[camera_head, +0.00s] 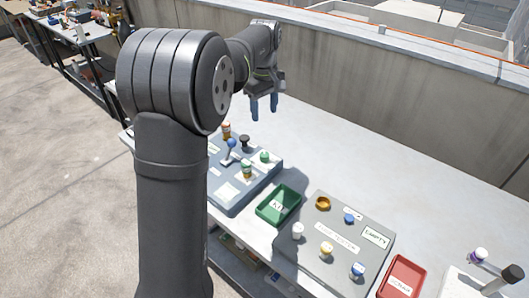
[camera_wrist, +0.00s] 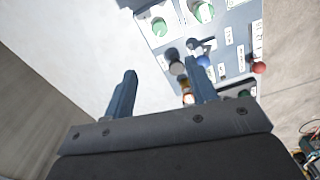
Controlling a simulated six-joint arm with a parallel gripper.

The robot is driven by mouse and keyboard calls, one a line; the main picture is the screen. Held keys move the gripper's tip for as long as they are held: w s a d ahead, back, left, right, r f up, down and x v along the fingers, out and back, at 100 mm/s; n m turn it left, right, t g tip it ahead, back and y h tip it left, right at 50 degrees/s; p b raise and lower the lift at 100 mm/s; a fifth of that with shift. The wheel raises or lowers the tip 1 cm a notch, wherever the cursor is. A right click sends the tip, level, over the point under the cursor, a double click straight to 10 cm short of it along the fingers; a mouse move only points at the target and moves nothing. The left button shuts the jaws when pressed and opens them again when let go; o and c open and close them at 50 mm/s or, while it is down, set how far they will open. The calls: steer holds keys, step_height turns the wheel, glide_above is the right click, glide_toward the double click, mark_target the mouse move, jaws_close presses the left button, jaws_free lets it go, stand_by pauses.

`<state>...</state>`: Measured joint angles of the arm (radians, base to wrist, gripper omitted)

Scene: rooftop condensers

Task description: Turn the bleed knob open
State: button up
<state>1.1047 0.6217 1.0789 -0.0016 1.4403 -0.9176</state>
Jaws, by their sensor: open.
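My gripper (camera_head: 264,108) is open and empty, fingers pointing down, above the back of the table and apart from everything. In the wrist view its two blue fingers (camera_wrist: 163,90) are spread. A blue-grey panel (camera_head: 222,197) holds green knobs (camera_head: 264,156), a lever with a blue ball (camera_head: 231,143) and a black knob (camera_head: 244,141). The wrist view shows this panel (camera_wrist: 235,40) with green knobs (camera_wrist: 159,27), the blue ball (camera_wrist: 203,61) and a dark knob (camera_wrist: 177,67). The labels are too small to read, so I cannot tell which is the bleed knob.
A second grey panel (camera_head: 300,255) bears a brass knob (camera_head: 322,203) and several blue, white and yellow ones. A green tray (camera_head: 278,205) lies between the panels. A red tray (camera_head: 402,278) lies at right. The table's back (camera_head: 350,160) is clear before the parapet wall.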

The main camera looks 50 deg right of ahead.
mark_target(264, 154)
step_height(264, 154, down, 17)
steer(key=shift+f, duration=0.15)
stand_by(0.4)
steer(key=c, duration=1)
